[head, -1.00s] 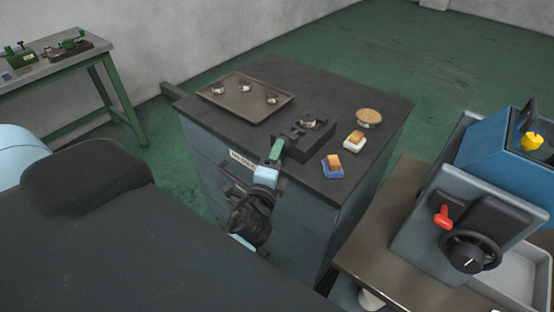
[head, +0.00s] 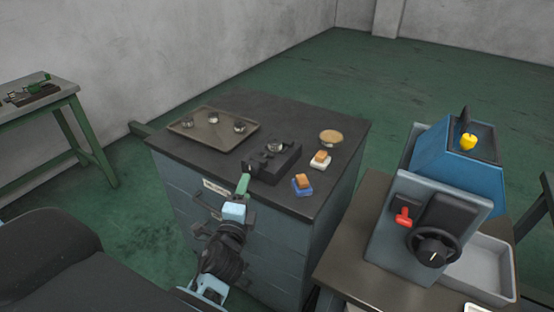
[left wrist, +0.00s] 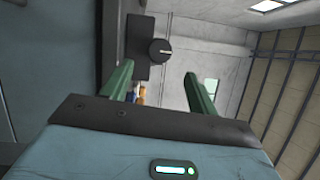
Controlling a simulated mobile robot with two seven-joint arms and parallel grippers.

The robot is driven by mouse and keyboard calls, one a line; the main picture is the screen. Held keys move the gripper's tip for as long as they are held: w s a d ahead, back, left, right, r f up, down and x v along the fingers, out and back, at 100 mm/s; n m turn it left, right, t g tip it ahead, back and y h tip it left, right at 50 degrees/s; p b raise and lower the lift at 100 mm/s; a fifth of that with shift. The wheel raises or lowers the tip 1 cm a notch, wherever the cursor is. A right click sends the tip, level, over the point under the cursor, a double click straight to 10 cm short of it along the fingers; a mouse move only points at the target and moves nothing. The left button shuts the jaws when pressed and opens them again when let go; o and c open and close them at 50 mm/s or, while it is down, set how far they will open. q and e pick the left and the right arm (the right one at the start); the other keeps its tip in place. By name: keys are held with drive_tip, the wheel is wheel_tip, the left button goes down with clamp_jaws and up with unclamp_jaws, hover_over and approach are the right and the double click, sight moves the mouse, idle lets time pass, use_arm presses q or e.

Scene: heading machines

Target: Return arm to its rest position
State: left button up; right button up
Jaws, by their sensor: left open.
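My left arm reaches up in the head view, and its left gripper (head: 243,184) with green fingers is at the front edge of the dark cabinet top (head: 290,110), just in front of a black fixture block (head: 272,163). In the left wrist view the left gripper (left wrist: 158,85) has its two green fingers wide apart with nothing between them. Beyond them are a dark block with a round knob (left wrist: 160,50) and small orange, white and blue patches. My right gripper is not in view.
A tray (head: 215,132) with small metal parts, a round tan-topped dish (head: 331,137), and orange-topped blocks on white (head: 320,160) and blue (head: 302,185) bases are on the cabinet. A blue machine (head: 450,170) stands right. A green-legged bench (head: 70,110) stands left. Floor behind is clear.

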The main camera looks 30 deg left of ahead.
use_arm(q)
drive_tip(key=s+d+f+n+g+h, duration=0.2)
drive_tip(key=s+d+f+n+g, duration=0.1)
drive_tip(key=s+f, duration=0.5)
drive_tip(key=s+d+f+n+g+h, duration=0.2)
drive_tip(key=s+f+n, duration=0.4)
drive_tip(key=s, duration=0.5)
drive_tip(key=s+d+f+n+g+h, duration=0.3)
drive_tip(key=s+d+f+n, duration=0.1)
drive_tip(key=s+f, duration=0.6)
drive_tip(key=shift+d+f+n+g, duration=0.3)
drive_tip(key=shift+d+f, duration=0.1)
drive_tip(key=shift+d, duration=0.5)
